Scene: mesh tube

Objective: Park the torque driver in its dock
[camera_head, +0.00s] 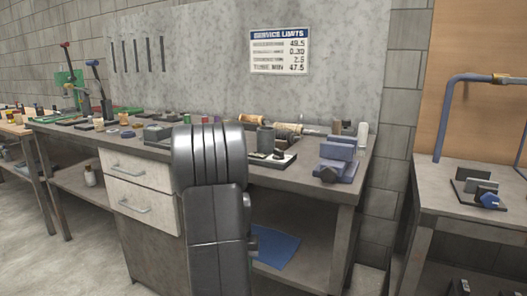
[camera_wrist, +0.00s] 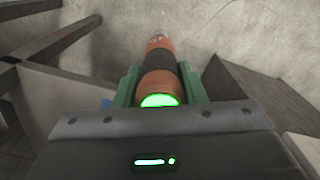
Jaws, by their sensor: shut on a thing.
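The torque driver, an orange and black cylinder (camera_wrist: 160,62) with a glowing green end, shows in the wrist view. My gripper (camera_wrist: 160,85) is shut on it, one green finger on each side. The driver's narrower grey tip points away from the gripper, with bare floor or wall behind it. In the head view my arm hides my gripper and the driver. I cannot tell which item is the dock; a dark holder (camera_head: 272,157) with a grey cylinder sits on the bench right of my arm.
The workbench (camera_head: 330,185) carries a blue vise (camera_head: 337,160), small tools and blocks. A drawer unit (camera_head: 135,190) is below it. A side table (camera_head: 455,195) at right has a blue pipe (camera_head: 445,115). Another bench with a green press (camera_head: 68,90) is far left.

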